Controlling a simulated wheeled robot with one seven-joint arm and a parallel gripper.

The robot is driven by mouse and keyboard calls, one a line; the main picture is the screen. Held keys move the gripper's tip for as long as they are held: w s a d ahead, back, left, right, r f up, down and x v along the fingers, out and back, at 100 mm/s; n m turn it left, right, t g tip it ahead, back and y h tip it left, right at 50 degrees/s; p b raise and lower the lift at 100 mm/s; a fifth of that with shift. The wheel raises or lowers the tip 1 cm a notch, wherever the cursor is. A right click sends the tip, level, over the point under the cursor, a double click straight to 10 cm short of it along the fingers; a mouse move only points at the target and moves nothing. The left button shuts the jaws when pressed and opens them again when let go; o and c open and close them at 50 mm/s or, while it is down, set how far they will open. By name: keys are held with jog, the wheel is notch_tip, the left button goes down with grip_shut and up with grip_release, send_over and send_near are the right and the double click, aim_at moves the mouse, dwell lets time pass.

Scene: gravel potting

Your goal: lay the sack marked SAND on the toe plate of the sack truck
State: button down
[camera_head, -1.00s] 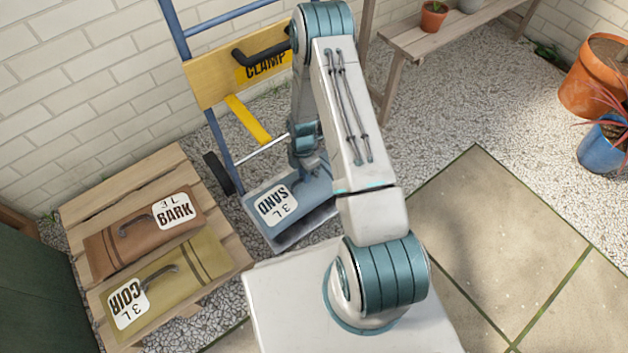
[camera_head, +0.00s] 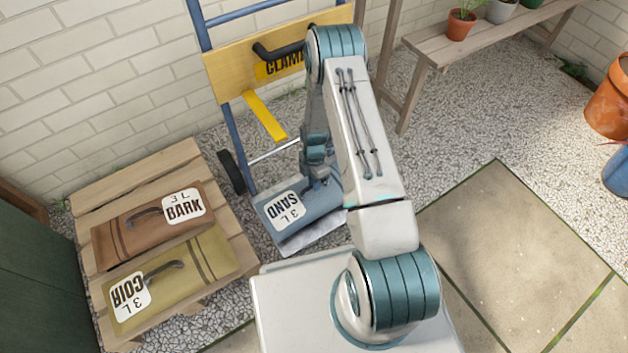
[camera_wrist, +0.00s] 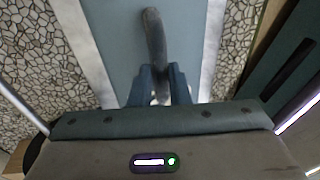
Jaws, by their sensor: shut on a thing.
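The blue-grey sack marked SAND (camera_head: 285,214) lies at the foot of the sack truck (camera_head: 226,88), over the silvery toe plate (camera_head: 315,240), whose front edge shows beside it. In the wrist view the sack (camera_wrist: 115,50) lies between two strips of the plate (camera_wrist: 210,45). My gripper (camera_head: 318,182) is over the sack, partly hidden by my arm. In the wrist view my gripper's fingers (camera_wrist: 160,92) are shut on the sack's dark handle (camera_wrist: 153,40). Whether the sack's full weight rests on the plate I cannot tell.
A slatted wooden pallet (camera_head: 140,170) at left bears a brown BARK sack (camera_head: 135,228) and an olive COIR sack (camera_head: 195,270). The truck has a yellow strap (camera_head: 264,116) and a black clamp handle (camera_head: 280,50). A potting bench (camera_head: 450,50) stands at back right. Paving at right is clear.

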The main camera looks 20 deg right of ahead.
jog(key=shift+w, duration=0.1)
jog(key=c, duration=1.4)
grip_release()
jog(key=shift+f, duration=0.1)
jog(key=shift+o, duration=0.2)
notch_tip(320, 180, up, 12)
jog(key=w+p, duration=0.1)
jog(key=p, duration=0.3)
jog(key=shift+w+d, duration=0.3)
jog(key=shift+w, duration=0.1)
